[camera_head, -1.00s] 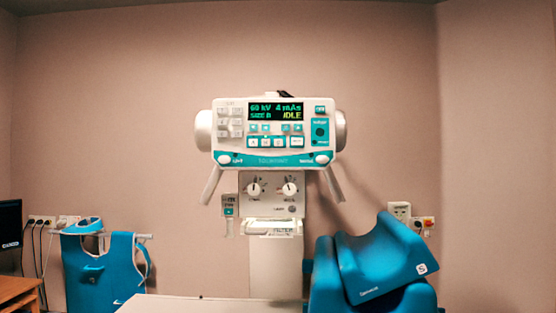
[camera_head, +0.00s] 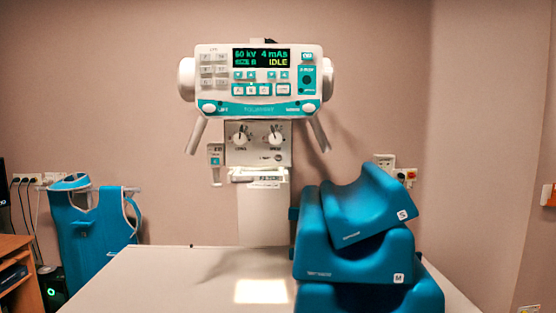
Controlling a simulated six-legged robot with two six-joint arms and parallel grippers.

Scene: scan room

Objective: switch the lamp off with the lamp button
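The x-ray unit's control head (camera_head: 258,80) is on a column behind the table, its display reading 60 kV, 4 mAs, IDLE. Below it is a white collimator panel (camera_head: 258,134) with two round knobs. A small round button (camera_head: 278,157) with a tiny label sits low on the panel's right; it may be the lamp button, but the label is too small to read for sure. A bright rectangle of light (camera_head: 260,291) lies on the white table (camera_head: 185,272) below the panel. Neither of my grippers is in view.
Stacked blue foam supports (camera_head: 340,262) fill the table's right side, close to the column. A blue apron (camera_head: 92,230) hangs on the left, near a wooden shelf (camera_head: 20,275). The table's left part is clear.

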